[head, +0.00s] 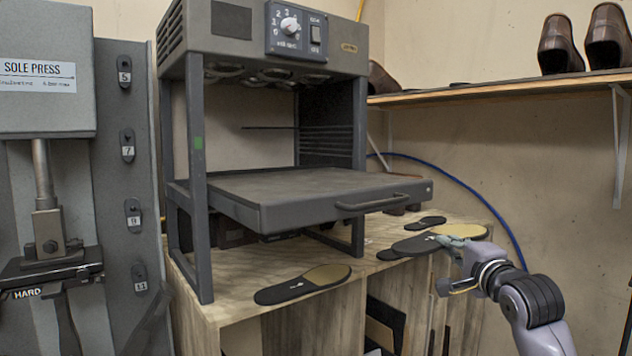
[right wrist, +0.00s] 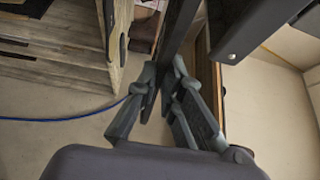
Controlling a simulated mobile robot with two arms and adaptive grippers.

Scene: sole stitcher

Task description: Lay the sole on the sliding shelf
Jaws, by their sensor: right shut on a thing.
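The sliding shelf (head: 300,190) is a flat grey tray with a front handle, pulled out of the grey machine; its top is bare. My right gripper (head: 453,242) is right of and below the shelf, shut on a sole (head: 418,243) with a dark forepart and a tan heel. In the right wrist view the fingers (right wrist: 160,100) close on a dark thin strip, the sole (right wrist: 176,45) seen edge-on. I cannot tell how far the sole is above the bench. My left gripper is not in view.
Other soles lie on the wooden bench (head: 235,298): one in front (head: 303,284) and a small dark one (head: 426,222) behind the held sole. A sole press (head: 45,130) stands left. Brown shoes (head: 608,38) stand on a wall shelf (head: 500,88). A blue hose (head: 470,185) runs behind.

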